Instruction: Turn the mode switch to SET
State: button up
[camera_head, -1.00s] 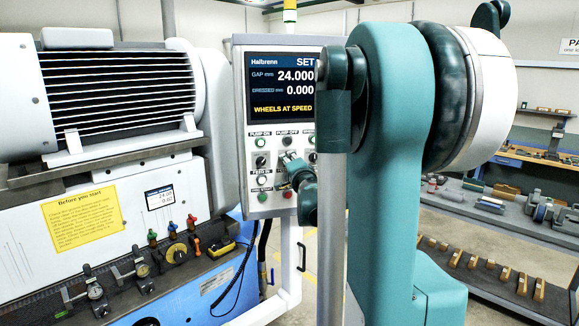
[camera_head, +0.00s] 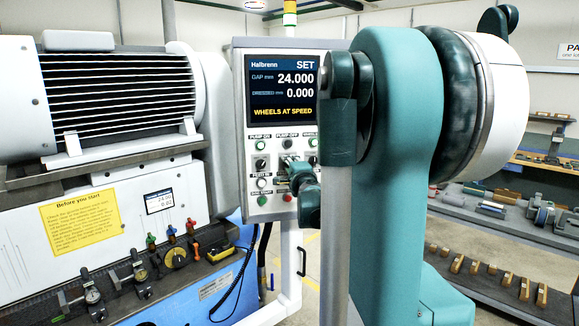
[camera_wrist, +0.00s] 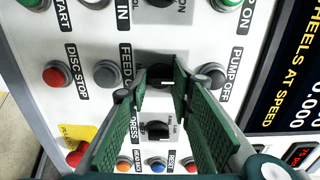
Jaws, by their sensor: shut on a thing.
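The control panel (camera_head: 240,150) shows SET at the top right of its screen (camera_head: 283,90), with a gap of 24.000. My gripper (camera_head: 290,165) is at the knob rows below the screen, under the PUMP OFF label. In the wrist view, its green-padded fingers (camera_wrist: 162,80) are shut on a black selector knob (camera_wrist: 160,72), one finger on each side. The fingers partly hide the knob and its label, so I cannot read its name or its exact pointer direction. A second black knob (camera_wrist: 157,131) shows between the finger bases, untouched.
Around the held knob are a grey button (camera_wrist: 106,73), the PUMP OFF button (camera_wrist: 211,75) and a red DISC STOP button (camera_wrist: 57,74). A large red button (camera_wrist: 78,154) is near the left finger. The grinder (camera_head: 110,100) stands left of the panel.

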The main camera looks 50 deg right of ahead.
jog(key=o, duration=0.9)
jog(key=shift+s+a, duration=0.1)
jog(key=shift+s, duration=0.05)
jog(key=shift+v, duration=5.85)
jog(key=shift+a, duration=0.1)
